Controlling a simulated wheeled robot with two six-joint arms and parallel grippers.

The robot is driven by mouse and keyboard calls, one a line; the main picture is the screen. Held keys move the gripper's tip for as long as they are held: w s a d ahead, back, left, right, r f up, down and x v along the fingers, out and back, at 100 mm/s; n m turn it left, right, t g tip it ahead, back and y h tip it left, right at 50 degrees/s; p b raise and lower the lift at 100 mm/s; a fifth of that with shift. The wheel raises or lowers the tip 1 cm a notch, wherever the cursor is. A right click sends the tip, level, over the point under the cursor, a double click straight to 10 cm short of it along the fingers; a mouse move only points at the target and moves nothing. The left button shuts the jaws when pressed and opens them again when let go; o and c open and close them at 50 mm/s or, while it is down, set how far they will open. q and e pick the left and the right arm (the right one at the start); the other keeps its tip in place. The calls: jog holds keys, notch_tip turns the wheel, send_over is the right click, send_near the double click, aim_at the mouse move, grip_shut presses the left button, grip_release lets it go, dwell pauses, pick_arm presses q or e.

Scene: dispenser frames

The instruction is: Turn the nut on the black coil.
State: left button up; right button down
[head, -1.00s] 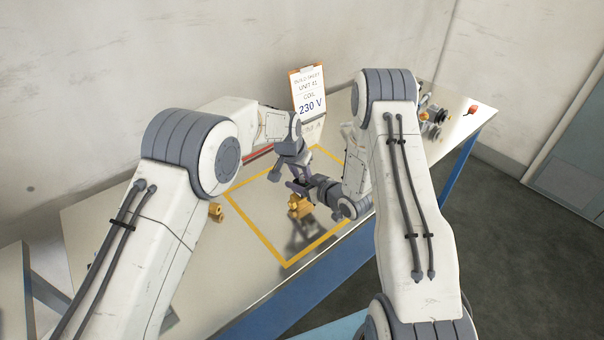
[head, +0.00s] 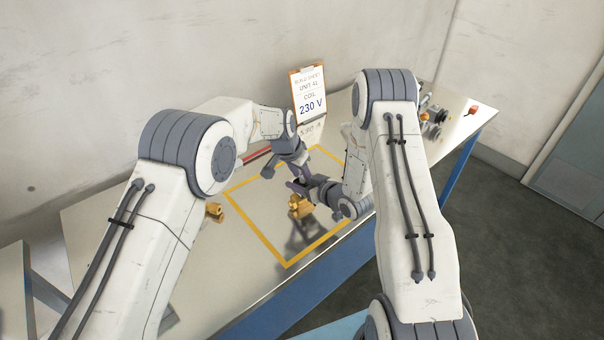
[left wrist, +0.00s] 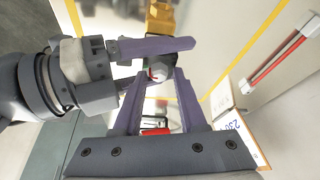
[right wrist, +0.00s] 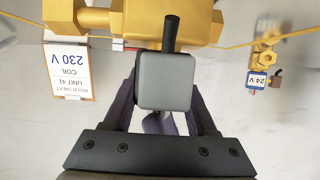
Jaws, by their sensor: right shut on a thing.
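The black coil (right wrist: 165,80) shows close up in the right wrist view as a grey-faced block with a black stem, next to the brass valve body (right wrist: 170,22). My right gripper (left wrist: 185,56) is shut on the coil; it comes in from the left in the left wrist view.
A sheet reading 230 V (head: 309,95) stands at the back of the table. Another brass piece (head: 214,210) lies left of the square. A 24 V coil (right wrist: 257,80) shows in the right wrist view. More parts (head: 434,116) lie at the far right.

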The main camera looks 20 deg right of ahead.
pick_arm(q)
jog(key=v, duration=1.2)
pick_arm(e)
jog(key=shift+c, duration=0.6)
grip_release()
